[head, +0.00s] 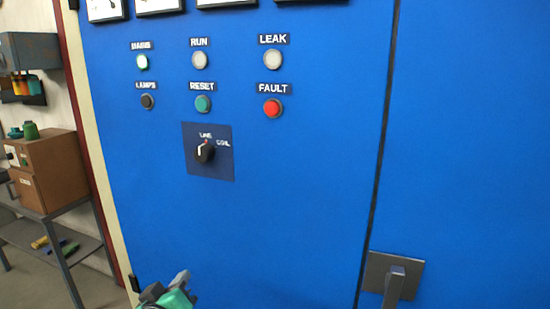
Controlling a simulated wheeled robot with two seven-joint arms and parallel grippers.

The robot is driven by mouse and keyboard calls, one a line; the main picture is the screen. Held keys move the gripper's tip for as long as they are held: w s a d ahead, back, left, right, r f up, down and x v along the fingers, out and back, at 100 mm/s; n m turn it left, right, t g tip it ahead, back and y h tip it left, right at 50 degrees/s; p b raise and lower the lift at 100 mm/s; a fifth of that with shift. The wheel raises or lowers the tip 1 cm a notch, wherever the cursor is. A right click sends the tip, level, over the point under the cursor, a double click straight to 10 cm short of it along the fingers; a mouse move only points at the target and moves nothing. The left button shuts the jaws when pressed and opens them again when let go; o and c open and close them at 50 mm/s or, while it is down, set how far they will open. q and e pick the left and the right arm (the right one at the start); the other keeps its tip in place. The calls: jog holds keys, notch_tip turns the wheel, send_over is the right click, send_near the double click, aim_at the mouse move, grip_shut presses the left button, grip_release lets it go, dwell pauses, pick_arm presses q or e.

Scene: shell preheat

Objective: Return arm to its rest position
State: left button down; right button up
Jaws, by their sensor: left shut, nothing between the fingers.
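My left gripper (180,285) shows at the bottom edge of the head view, in front of the blue cabinet (300,210). Its grey fingertips are shut with nothing between them, and it is apart from the controls above. The rest of the arm is below the frame. The lamp at top left (142,62) glows green-white. The FAULT lamp (272,108) is red. My right gripper is not in view.
A door handle (394,285) on a grey plate juts out at the lower right. RUN (199,60) and LEAK (272,60) lamps look unlit. Gauges line the top edge. The cabinet's middle front is clear.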

pick_arm(q)
jog(key=s+a+f+m+g, duration=0.1)
jog(key=s+f+m+g, duration=0.1)
jog(key=s+f+g, duration=0.5)
jog(key=s+a+f+m, duration=0.1)
jog(key=s+f+m, duration=0.1)
jog(key=s+f, duration=0.65)
jog(key=s+a+f+m+g+y, duration=0.1)
jog(key=s+f+m+g, duration=0.4)
jog(key=s+f, duration=0.7)
notch_tip(320, 180, down, 32)
jog(key=n+g+b, duration=0.1)
jog(key=g+b, duration=0.1)
jog(key=b, duration=0.1)
jog(key=s+a+f+b, duration=0.1)
jog(key=s+f, duration=0.9)
jog(key=f, duration=0.2)
jog(key=s+a+f+g+b, duration=0.1)
jog(key=s+a+f, duration=0.1)
jog(key=s+f, duration=0.8)
jog(key=shift+a+f, duration=0.25)
jog(key=shift+f, duration=0.65)
